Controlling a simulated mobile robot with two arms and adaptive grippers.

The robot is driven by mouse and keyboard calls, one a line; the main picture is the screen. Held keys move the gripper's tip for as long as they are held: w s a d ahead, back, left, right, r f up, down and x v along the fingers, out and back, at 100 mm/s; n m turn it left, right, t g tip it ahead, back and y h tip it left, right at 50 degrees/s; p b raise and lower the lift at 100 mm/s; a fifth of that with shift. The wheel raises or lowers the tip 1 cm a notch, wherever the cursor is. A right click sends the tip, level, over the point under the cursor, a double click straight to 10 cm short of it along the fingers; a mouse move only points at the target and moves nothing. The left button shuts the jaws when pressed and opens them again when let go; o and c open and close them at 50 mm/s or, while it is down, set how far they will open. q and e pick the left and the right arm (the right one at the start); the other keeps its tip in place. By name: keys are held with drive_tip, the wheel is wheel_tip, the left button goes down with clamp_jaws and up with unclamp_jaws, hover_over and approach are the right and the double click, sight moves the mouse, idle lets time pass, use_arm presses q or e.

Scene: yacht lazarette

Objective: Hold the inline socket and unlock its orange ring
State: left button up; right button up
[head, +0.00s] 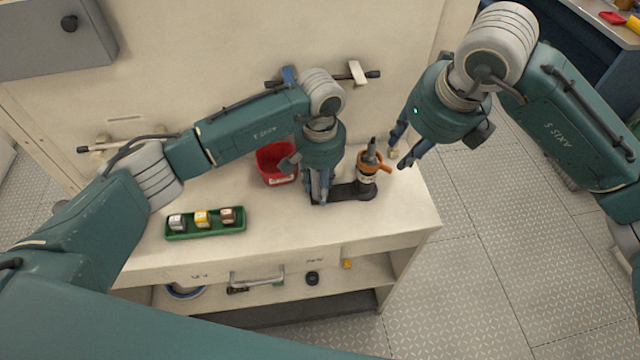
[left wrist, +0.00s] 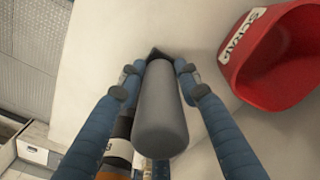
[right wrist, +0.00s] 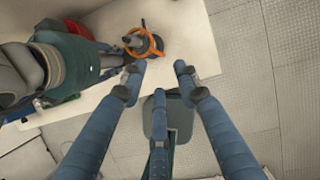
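The inline socket (head: 366,188) stands upright, dark with a pale band, at the right end of a black base (head: 343,192) on the bench. Its orange ring (head: 371,165) has side lugs and also shows in the right wrist view (right wrist: 158,48). My left gripper (head: 320,195) points down over the base's left end. In the left wrist view its fingers flank a grey cylinder (left wrist: 160,115); whether they press on it is unclear, and the third finger is mostly hidden. My right gripper (head: 404,152) is open and empty, just right of the ring and apart from it.
A red scrap bin (head: 268,160) stands left of my left gripper. A green tray (head: 208,232) with three small blocks lies at the bench's front left. A wall bar with clips (head: 357,72) is behind. The bench's right edge lies below my right gripper.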

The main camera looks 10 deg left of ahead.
use_arm(q)
clamp_jaws()
use_arm(e)
drive_tip(key=c, duration=0.7)
drive_tip(key=shift+a+f, duration=0.1)
clamp_jaws()
drive_tip(key=s+a+f+g+y, duration=0.5)
drive_tip(key=s+a+y, duration=0.6)
drive_tip(key=s+y, duration=0.1)
drive_tip(key=w+d+f+m+t, duration=0.1)
drive_tip(key=d+f+m+t, duration=0.2)
drive_tip(key=d+m+t, duration=0.3)
drive_tip(key=d+f+m+t, duration=0.3)
drive_tip(key=d+m+t, duration=0.3)
drive_tip(key=d, duration=0.4)
drive_tip(key=shift+w+f+m+t, duration=0.25)
drive_tip(key=shift+w+m+t, duration=0.15)
drive_tip(key=shift+m, duration=0.3)
